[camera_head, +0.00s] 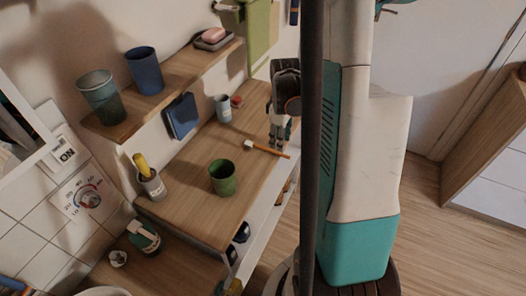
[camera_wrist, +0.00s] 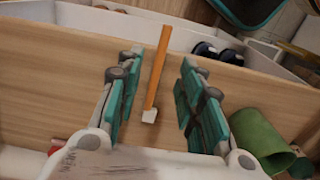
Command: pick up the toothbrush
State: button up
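The toothbrush (camera_head: 271,151) has an orange handle and a white head. It lies on the wooden shelf (camera_head: 190,185), with its handle end at the shelf's front edge. My gripper (camera_head: 279,143) points down just above or beside it; the exact height gap is not clear. In the wrist view, the toothbrush (camera_wrist: 157,72) shows between the two teal fingers of my gripper (camera_wrist: 160,80), with a gap on both sides. The fingers are open and nothing is held.
A green cup (camera_head: 222,178) stands on the same shelf and shows at the right of the wrist view (camera_wrist: 258,138). A grey cup (camera_head: 223,108) stands behind. A holder with a yellow item (camera_head: 151,184) is at the left. An upper shelf (camera_head: 170,92) carries two cups.

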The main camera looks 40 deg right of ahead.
aim_at(278, 152)
jog(key=f+b, duration=0.1)
jog(key=f, duration=0.2)
jog(key=f+b, duration=0.1)
jog(key=f, duration=0.1)
jog(key=shift+w+a+f+b, duration=0.15)
jog(key=shift+w+f+b, duration=0.15)
jog(key=shift+f+b, duration=0.05)
jog(key=shift+r, duration=0.1)
grip_shut()
